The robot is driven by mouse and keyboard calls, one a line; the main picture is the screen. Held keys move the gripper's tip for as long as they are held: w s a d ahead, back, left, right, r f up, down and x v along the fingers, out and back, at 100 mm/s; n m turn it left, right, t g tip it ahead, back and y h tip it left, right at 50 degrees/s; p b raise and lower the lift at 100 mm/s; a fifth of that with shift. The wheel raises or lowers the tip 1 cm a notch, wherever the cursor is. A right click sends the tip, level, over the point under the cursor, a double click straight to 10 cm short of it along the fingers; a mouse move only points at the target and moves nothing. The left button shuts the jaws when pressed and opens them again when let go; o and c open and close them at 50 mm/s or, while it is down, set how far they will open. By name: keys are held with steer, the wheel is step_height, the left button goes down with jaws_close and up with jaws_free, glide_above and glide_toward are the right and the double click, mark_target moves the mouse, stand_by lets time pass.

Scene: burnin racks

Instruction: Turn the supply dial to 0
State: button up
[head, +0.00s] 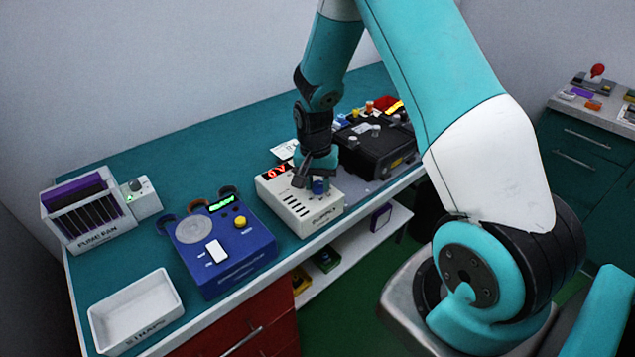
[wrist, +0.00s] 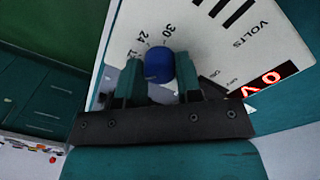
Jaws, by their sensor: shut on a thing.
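The supply is a white box (head: 296,217) on the teal bench, with a red display (head: 278,171) that appears to read 0 V. The display also shows in the wrist view (wrist: 268,82). The blue supply dial (wrist: 159,65) sits on its top face, with the marks 24 and 30 printed beside it. My gripper (head: 318,184) is above the supply's top, and in the wrist view its two teal fingers (wrist: 160,80) are shut on the dial from both sides. The dial's pointer and part of its scale are hidden by the fingers.
A blue device (head: 222,248) with a yellow knob stands left of the supply. A black case (head: 377,148) stands close on the right. A white strap tray (head: 136,310) and a fume fan unit (head: 88,210) are further left. The bench's front edge is close to the supply.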

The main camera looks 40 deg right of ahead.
mark_target(316, 186)
steer(key=n, duration=1.2)
steer(key=shift+t+b, duration=0.3)
steer(key=shift+b, duration=0.1)
steer(key=o, duration=0.9)
steer(key=shift+o, duration=0.2)
steer(key=shift+r, duration=0.15)
step_height(316, 186, up, 17)
steer(key=b, duration=0.1)
steer(key=shift+s+a+b, duration=0.15)
steer(key=shift+a+b, duration=0.25)
steer(key=shift+r, duration=0.1)
